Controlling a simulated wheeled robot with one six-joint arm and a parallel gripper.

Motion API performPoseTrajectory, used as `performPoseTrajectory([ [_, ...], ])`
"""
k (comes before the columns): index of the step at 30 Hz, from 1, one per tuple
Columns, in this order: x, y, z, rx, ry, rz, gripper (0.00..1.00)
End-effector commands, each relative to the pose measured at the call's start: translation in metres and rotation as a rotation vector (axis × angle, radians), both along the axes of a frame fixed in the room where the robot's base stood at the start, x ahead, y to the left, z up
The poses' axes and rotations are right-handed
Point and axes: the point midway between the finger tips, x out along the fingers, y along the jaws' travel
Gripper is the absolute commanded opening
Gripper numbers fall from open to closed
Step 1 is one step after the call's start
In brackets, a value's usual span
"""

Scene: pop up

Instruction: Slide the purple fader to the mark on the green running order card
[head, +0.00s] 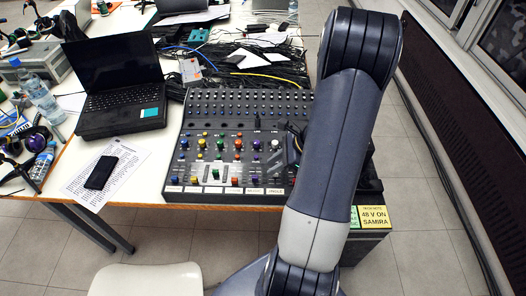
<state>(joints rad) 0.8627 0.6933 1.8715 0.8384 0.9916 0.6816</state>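The black mixing desk (222,192) stands on the table, with rows of coloured knobs and short fader slots along its front. Dark parts of what looks like my gripper (288,150) show at the arm's left edge over the desk. Its fingertips cannot be made out.
A yellow note (374,216) reads "48 V ON SAMIRA". Left of the desk are an open laptop (111,105), a phone (101,173) on a printed sheet (125,178) and bottles. Cables crowd behind the desk. A pale chair (145,279) stands in front.

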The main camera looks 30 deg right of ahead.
Motion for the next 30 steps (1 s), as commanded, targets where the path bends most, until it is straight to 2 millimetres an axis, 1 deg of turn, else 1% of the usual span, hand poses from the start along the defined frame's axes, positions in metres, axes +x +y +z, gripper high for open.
performPoseTrajectory([
  [5, 0.005, 0.008, -0.015, 0.001, 0.001, 0.002, 0.27],
  [18, 0.028, 0.043, -0.066, -0.001, 0.000, 0.005, 0.27],
  [19, 0.029, 0.043, -0.064, -0.001, 0.000, 0.003, 0.26],
  [21, 0.028, 0.042, -0.060, -0.002, 0.000, 0.002, 0.21],
  [28, 0.028, 0.042, -0.060, -0.001, 0.000, 0.002, 0.02],
  [30, 0.028, 0.042, -0.059, -0.001, 0.000, 0.002, 0.00],
])
